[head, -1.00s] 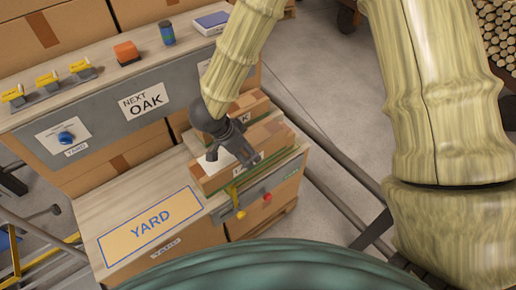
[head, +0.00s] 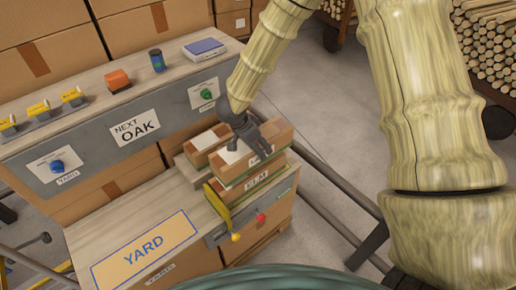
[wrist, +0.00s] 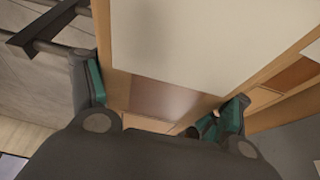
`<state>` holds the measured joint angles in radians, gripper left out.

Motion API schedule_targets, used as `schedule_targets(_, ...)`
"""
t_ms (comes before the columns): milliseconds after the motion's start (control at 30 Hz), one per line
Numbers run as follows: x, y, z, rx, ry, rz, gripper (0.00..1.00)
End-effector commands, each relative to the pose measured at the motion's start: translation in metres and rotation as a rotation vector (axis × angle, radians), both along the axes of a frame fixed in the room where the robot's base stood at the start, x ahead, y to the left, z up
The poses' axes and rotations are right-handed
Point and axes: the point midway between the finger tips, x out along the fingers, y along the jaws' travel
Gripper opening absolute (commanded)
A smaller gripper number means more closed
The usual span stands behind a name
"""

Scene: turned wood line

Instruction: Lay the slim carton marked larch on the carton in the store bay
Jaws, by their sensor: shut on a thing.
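My gripper (head: 245,140) is shut on a slim brown carton (head: 272,158) with a pale top label, at the right end of the low bench. Its side marking is mostly hidden by my fingers, so I cannot read it. The held carton is just above a carton marked ELM (head: 262,186); I cannot tell whether they touch. In the wrist view my teal-padded fingers (wrist: 160,105) straddle the carton, whose pale label (wrist: 210,40) fills the upper middle. Another labelled carton (head: 203,143) stands behind to the left. No sign reading "store" is legible.
A yellow lever (head: 218,204) and red knob (head: 261,217) are on the bench front. A clear YARD panel (head: 143,250) lies at front left. A raised shelf behind carries a NEXT OAK sign (head: 136,130), an orange block (head: 118,80) and a scale (head: 205,48). Rails run at right.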

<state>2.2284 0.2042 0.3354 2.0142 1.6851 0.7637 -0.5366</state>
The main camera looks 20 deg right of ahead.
Motion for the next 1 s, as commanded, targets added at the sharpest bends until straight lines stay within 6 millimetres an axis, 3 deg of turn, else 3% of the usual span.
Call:
schedule_targets(200, 0.01, -0.012, -0.003, 0.0, 0.001, -0.001, 0.23)
schedule_targets(467, 0.009, -0.01, -0.035, -0.002, 0.001, 0.001, 0.23)
schedule_targets(833, 0.009, -0.009, -0.038, 0.0, 0.0, 0.0, 0.23)
schedule_targets(867, 0.009, -0.01, -0.039, 0.0, 0.001, 0.0, 0.8)
schedule_targets(967, 0.009, -0.01, -0.039, 0.0, 0.0, 0.0, 0.98)
schedule_targets(1000, 0.009, -0.01, -0.039, 0.0, 0.0, 0.0, 1.0)
